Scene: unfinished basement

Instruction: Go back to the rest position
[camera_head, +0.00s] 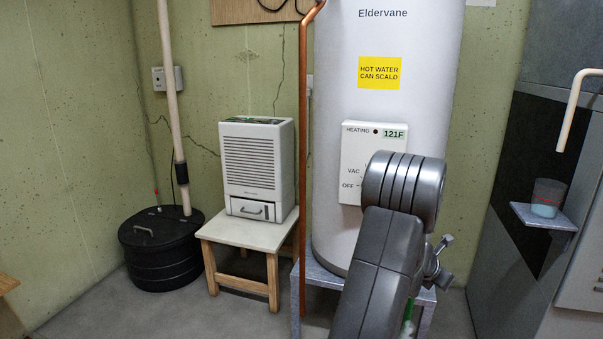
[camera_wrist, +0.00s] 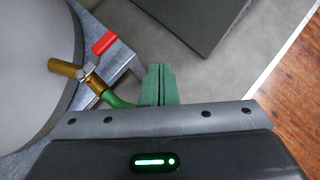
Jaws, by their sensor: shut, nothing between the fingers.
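My gripper (camera_wrist: 158,84) shows in the wrist view as two green fingers pressed together, with nothing between them. It points down past the stand of the water heater. In the head view my dark grey arm reaches up in front of the white water heater (camera_head: 385,25) and covers part of its control panel (camera_head: 360,140). I cannot make out the fingers in that view. In the wrist view a brass drain valve with a red lever (camera_wrist: 104,43) and a green hose (camera_wrist: 118,101) are just left of the fingers. I cannot tell whether they touch.
A copper pipe (camera_head: 303,150) runs down left of the heater. A white dehumidifier (camera_head: 256,165) stands on a small table (camera_head: 245,234), beside a black sump basin (camera_head: 155,270). On the right, a small shelf (camera_head: 545,217) holds a cup (camera_head: 548,192). Grey floor lies between.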

